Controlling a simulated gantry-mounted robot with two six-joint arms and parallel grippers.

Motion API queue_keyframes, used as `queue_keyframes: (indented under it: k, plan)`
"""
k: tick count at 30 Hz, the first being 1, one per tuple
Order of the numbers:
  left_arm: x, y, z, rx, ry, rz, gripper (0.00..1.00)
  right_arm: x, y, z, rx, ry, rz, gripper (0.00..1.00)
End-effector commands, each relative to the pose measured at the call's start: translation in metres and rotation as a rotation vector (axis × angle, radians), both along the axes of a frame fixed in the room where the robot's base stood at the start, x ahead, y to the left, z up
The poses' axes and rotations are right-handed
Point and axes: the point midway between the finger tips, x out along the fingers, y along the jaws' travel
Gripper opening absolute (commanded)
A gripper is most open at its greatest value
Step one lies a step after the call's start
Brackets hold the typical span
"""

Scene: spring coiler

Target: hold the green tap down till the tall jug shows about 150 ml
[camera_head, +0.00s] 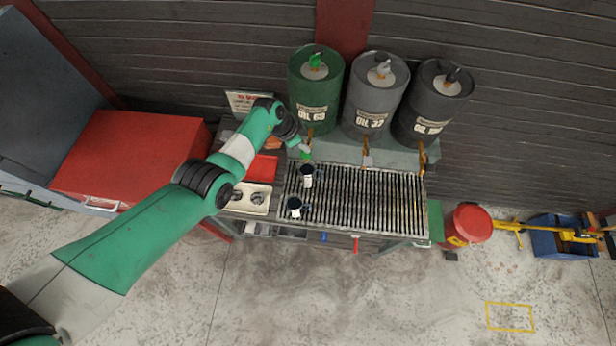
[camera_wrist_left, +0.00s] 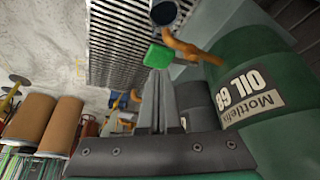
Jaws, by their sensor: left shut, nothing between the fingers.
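The green tap (camera_head: 306,156) is on the front of the green oil drum (camera_head: 316,88). Its green handle (camera_wrist_left: 158,55) and orange-brown spout (camera_wrist_left: 190,48) show in the left wrist view. My left gripper (camera_head: 303,147) is shut and empty, its tips right at the green handle; I cannot tell whether they press it. A dark jug (camera_head: 307,174) with a white label stands on the grating below the tap, and its mouth shows in the left wrist view (camera_wrist_left: 164,13). A second dark jug (camera_head: 295,204) stands nearer the front. I cannot read any level. My right gripper is not visible.
A grey drum (camera_head: 375,95) and a black drum (camera_head: 432,100) stand to the right, each with its own tap. The slatted grating (camera_head: 375,200) is clear right of the jugs. A red tray (camera_head: 262,168) and a metal tray (camera_head: 247,198) lie to the left.

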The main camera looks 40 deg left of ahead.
Motion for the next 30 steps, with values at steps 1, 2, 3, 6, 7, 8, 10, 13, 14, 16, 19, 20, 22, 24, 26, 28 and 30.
queue_keyframes:
  k: [1,2,3,6,7,8,10,13,14,16,19,20,22,24,26,28,30]
  plan:
    - [0.0,0.0,0.0,0.0,0.0,0.0,0.0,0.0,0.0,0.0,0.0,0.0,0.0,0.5]
    - [0.0,0.0,0.0,0.0,0.0,0.0,0.0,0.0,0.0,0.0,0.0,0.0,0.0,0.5]
    - [0.0,0.0,0.0,0.0,0.0,0.0,0.0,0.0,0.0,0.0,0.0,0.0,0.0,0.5]
    - [0.0,0.0,0.0,0.0,0.0,0.0,0.0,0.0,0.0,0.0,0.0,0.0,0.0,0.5]
    - [0.0,0.0,0.0,0.0,0.0,0.0,0.0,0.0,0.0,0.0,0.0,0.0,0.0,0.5]
    - [0.0,0.0,0.0,0.0,0.0,0.0,0.0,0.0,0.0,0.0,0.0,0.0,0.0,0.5]
    - [0.0,0.0,0.0,0.0,0.0,0.0,0.0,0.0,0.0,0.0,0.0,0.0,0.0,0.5]
    - [0.0,0.0,-0.001,0.0,0.0,0.0,0.0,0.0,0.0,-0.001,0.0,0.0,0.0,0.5]
    - [0.0,0.0,-0.001,0.0,0.0,0.0,0.0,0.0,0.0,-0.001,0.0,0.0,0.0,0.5]
    - [0.0,0.0,-0.003,0.0,0.0,0.0,0.0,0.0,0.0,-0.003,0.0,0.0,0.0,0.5]
    - [0.0,0.0,-0.006,0.0,0.0,0.0,0.0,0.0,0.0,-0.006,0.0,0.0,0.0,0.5]
    - [0.0,0.0,-0.007,0.0,0.0,0.0,0.0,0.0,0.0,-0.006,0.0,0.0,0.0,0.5]
    - [0.0,0.0,-0.009,0.0,0.0,0.0,0.0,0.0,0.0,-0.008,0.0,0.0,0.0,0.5]
    - [0.0,0.0,-0.012,0.0,0.0,0.0,0.0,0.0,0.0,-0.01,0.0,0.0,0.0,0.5]
    - [0.0,0.0,-0.013,0.0,0.0,0.0,0.0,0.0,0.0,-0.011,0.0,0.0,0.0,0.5]
    - [0.0,0.0,-0.015,0.0,0.0,0.0,0.0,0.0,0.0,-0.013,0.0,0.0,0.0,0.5]
    - [0.0,0.0,-0.017,0.0,0.0,0.0,0.0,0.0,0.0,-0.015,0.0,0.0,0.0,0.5]
